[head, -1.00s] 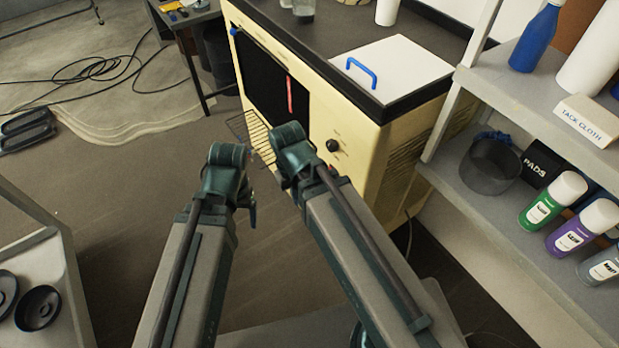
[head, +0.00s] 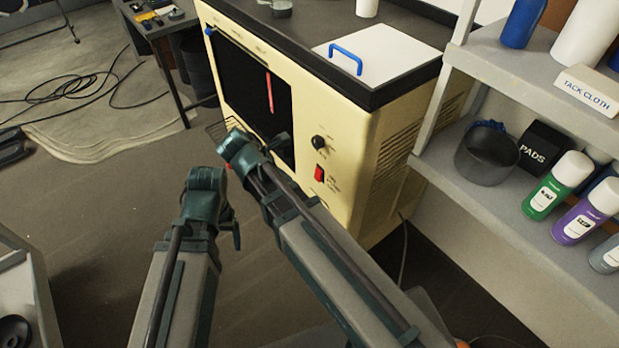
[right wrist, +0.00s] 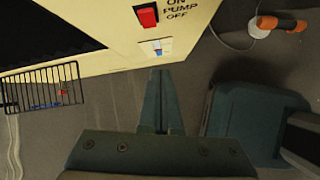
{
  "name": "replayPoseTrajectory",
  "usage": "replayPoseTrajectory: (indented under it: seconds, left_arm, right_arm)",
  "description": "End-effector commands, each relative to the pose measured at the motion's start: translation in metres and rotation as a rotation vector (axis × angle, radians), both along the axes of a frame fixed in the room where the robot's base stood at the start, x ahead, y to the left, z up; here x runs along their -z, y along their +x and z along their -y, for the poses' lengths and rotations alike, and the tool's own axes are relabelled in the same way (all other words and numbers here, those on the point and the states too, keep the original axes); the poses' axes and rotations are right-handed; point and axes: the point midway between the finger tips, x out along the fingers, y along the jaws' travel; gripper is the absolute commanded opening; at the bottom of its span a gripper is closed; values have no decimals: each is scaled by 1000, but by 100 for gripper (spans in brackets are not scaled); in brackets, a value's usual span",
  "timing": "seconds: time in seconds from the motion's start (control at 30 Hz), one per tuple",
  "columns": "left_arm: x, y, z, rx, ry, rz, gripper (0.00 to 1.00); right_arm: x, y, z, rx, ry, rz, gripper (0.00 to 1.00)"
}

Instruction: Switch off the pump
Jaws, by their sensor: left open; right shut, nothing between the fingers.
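The pump switch is a red rocker (head: 319,173) on the cream cabinet's (head: 352,140) front, below a black knob. In the right wrist view the red rocker (right wrist: 148,15) sits at the top, beside the words "ON PUMP OFF". My right gripper's shut, empty fingers (right wrist: 160,73) point at the cabinet's lower front edge, below and slightly right of the rocker, apart from it in the picture. In the head view my right gripper (head: 282,142) is mostly hidden by its wrist, left of the switch. My left gripper (head: 234,234) is lower left, largely hidden, away from the cabinet.
A black knob (head: 318,142) is just above the switch. A wire rack (right wrist: 40,88) juts from the cabinet front at left. Shelves with spray cans (head: 556,185) stand at right. Open floor lies left.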

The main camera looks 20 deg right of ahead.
Motion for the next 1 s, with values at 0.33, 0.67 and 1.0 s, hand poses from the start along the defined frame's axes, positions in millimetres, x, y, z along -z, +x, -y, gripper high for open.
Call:
replayPoseTrajectory:
  seconds: [0.33,0.67,1.0]
  left_arm:
    - [0,0,0,0,0,0,82]
    - [0,0,0,0,0,0,82]
    - [17,0,0,0,0,0,82]
  right_arm:
    - [-10,10,-10,-220,-121,-98,0]
    - [-10,10,-10,-223,-121,-99,0]
    - [7,11,-7,-225,-120,-98,0]
